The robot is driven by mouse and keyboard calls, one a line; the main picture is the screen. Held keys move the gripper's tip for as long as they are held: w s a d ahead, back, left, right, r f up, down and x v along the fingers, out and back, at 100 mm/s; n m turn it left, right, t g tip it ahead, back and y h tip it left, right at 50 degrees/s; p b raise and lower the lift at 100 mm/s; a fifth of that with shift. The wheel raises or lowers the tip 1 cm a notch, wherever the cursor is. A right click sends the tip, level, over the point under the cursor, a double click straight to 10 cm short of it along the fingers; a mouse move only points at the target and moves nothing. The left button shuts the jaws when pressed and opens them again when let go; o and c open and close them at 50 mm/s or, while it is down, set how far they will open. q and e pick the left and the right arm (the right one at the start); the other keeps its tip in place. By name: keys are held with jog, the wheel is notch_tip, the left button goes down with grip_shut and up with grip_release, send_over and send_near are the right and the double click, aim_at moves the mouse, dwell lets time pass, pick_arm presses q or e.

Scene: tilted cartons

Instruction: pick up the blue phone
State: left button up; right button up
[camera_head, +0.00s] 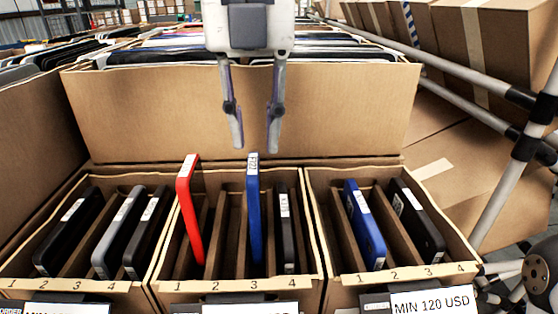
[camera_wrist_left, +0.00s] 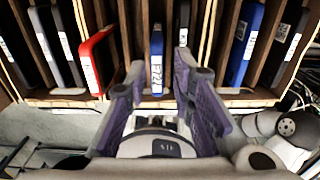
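A blue phone (camera_head: 254,215) stands upright in the middle carton, near slot 3, rising above its neighbour, with a white label on its top edge. It also shows in the left wrist view (camera_wrist_left: 157,50), between the finger directions. A second blue phone (camera_head: 365,228) leans in the right carton, near slots 1 and 2; it also shows in the left wrist view (camera_wrist_left: 241,50). My left gripper (camera_head: 255,146) is open and empty, fingers pointing down, its tips close to the top of the middle blue phone. I cannot tell whether they touch it. My right gripper is not in view.
A taller red phone (camera_head: 189,210) and a dark phone (camera_head: 286,225) flank the middle blue phone. Cardboard dividers separate the slots. The left carton (camera_head: 70,285) holds dark and grey phones. A tall cardboard wall (camera_head: 150,115) stands behind; metal rails (camera_head: 450,75) run at right.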

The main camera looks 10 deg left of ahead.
aim_at(256, 209)
pick_arm(q)
jog(key=shift+w+f, duration=0.15)
jog(key=shift+w, duration=0.1)
jog(key=f, duration=0.3)
jog(key=s+f+b, duration=0.1)
jog(key=f, duration=0.3)
jog(key=s+f+b, duration=0.1)
jog(key=f, duration=0.3)
jog(key=shift+s+f, duration=0.15)
jog(key=shift+f, duration=0.05)
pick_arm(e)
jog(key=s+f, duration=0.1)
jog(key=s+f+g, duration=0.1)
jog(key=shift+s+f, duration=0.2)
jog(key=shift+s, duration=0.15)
pick_arm(q)
jog(key=shift+c, duration=0.6)
grip_shut()
